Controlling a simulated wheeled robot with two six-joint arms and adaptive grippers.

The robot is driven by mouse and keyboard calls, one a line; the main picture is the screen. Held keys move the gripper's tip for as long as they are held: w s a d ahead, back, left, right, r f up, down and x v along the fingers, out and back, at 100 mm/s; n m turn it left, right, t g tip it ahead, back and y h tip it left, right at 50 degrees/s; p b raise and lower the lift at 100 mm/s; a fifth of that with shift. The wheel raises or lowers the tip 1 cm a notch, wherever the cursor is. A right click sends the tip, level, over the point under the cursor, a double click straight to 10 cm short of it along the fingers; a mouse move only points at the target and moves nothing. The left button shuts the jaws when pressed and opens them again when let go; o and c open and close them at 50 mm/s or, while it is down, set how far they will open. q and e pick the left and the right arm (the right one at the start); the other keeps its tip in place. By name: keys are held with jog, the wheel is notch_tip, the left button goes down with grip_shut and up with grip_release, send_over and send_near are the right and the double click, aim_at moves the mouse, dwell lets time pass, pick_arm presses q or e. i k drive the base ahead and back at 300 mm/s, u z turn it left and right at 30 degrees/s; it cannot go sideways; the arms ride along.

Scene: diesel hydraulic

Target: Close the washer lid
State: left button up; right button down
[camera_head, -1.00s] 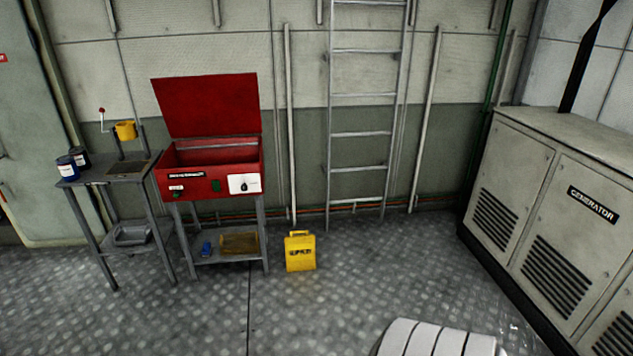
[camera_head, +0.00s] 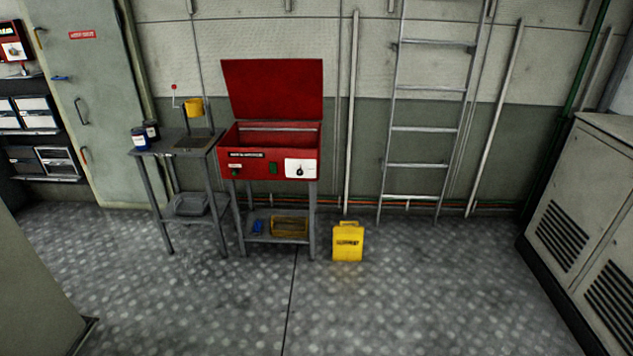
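The red parts washer (camera_head: 302,165) stands on grey legs against the wall, left of the middle in the head view. Its red lid (camera_head: 273,90) is open and stands up, leaning slightly back over the rear of the basin. The open basin (camera_head: 262,137) shows below the lid. A white panel with a dark knob (camera_head: 300,168) is on the washer's front. Neither of my grippers is in view.
A grey bench (camera_head: 170,152) with cans and a yellow device stands left of the washer. A yellow container (camera_head: 347,242) is on the floor to its right. A ladder (camera_head: 428,130) and generator cabinet (camera_head: 590,215) are farther right. The floor in front is clear.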

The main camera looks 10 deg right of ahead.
aim_at(257, 88)
jog(key=u, duration=0.1)
jog(key=i, duration=3.1)
jog(key=u, duration=0.3)
